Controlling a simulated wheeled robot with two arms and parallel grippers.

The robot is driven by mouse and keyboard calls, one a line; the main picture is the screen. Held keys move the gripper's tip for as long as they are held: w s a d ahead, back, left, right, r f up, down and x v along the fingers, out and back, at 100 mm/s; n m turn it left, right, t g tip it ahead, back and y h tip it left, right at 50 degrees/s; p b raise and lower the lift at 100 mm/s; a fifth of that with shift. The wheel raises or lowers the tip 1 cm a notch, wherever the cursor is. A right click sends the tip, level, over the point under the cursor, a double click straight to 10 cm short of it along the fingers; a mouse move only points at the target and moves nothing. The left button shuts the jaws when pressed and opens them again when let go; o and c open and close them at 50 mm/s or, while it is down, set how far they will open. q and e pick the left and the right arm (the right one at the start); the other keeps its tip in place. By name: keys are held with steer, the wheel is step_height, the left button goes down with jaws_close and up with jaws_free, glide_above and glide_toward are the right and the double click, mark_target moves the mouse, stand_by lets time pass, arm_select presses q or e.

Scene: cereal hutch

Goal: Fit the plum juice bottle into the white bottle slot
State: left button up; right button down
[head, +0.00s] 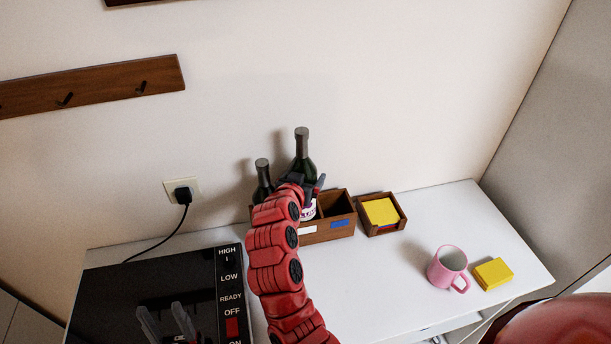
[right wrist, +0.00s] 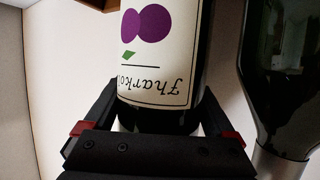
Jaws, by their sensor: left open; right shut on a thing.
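The plum juice bottle (head: 302,149) is dark green with a grey cap and stands upright at the wooden bottle box (head: 345,230). My right gripper (head: 308,185) is shut around it. In the right wrist view the bottle (right wrist: 165,60) shows a cream label with purple plums, upside down, between the fingers. The white tag (head: 308,229) is on the box's front, below the held bottle. My arm and gripper hide the bottle's base and part of that slot, so I cannot tell how deep it sits. My left gripper (head: 167,322) is open and empty over the black hob.
A second dark bottle (head: 263,178) stands left in the box, close beside the held one. The blue-tagged (head: 340,224) compartment looks empty. A wooden note tray (head: 399,222), pink mug (head: 447,267) and yellow block (head: 492,274) are right. The black hob (head: 150,285) is front left.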

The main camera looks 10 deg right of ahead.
steer(key=shift+s+f, duration=0.1)
steer(key=shift+s, duration=0.05)
steer(key=shift+s+f+b, duration=0.15)
steer(key=shift+f+b, duration=0.05)
steer(key=shift+b, duration=0.4)
jaws_free()
steer(key=shift+s, duration=0.1)
steer(key=shift+f, duration=0.1)
steer(key=shift+s+d, duration=0.1)
